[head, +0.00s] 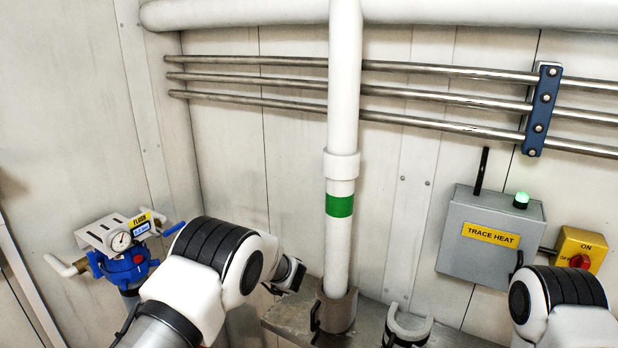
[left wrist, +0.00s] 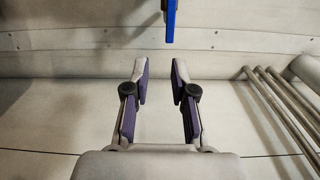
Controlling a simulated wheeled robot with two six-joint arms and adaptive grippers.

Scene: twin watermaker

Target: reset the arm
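My left arm (head: 205,285) comes in from the bottom left of the head view. Its wrist end is in front of the wall, left of the white vertical pipe (head: 341,240), and the fingers are not clear there. In the left wrist view my left gripper (left wrist: 160,75) is open, with its two purple-padded fingers apart and nothing between them. A blue bar (left wrist: 170,20) hangs beyond the fingertips, apart from them. My right arm (head: 565,305) shows at the bottom right of the head view; its gripper is out of view.
A blue valve with a gauge and FLUSH label (head: 125,262) stands left of my left arm. A grey TRACE HEAT box (head: 475,262) with a lit green lamp and a yellow switch box (head: 580,250) are near my right arm. Steel pipes (head: 450,98) cross the wall.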

